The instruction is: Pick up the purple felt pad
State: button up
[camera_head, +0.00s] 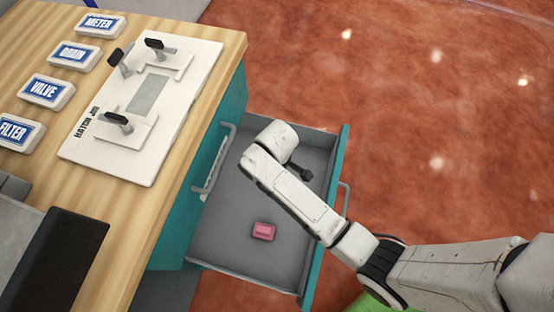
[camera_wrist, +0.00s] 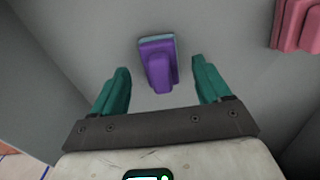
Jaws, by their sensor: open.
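The purple felt pad (camera_wrist: 157,65) lies on the grey drawer floor in the wrist view. It is a small purple block with a pale blue-grey edge at its far end. My gripper (camera_wrist: 162,75) is open, with one teal finger to the left of the pad and one to the right. The pad's near end shows between the fingertips, with gaps on both sides and no visible contact. In the head view my arm hides the pad, and the gripper's fingers are hidden there too.
The open drawer (camera_head: 230,215) has grey walls and a teal front (camera_head: 314,275). A pink block (camera_head: 264,231) lies on its floor, right of the gripper in the wrist view (camera_wrist: 297,24). A wooden counter (camera_head: 130,215) holds a white hatch jig board (camera_head: 187,105) and several labelled boxes.

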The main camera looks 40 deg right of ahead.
jog(key=shift+f, duration=0.95)
jog(key=c, duration=1.2)
jog(key=shift+c, duration=0.2)
jog(key=shift+r, duration=0.15)
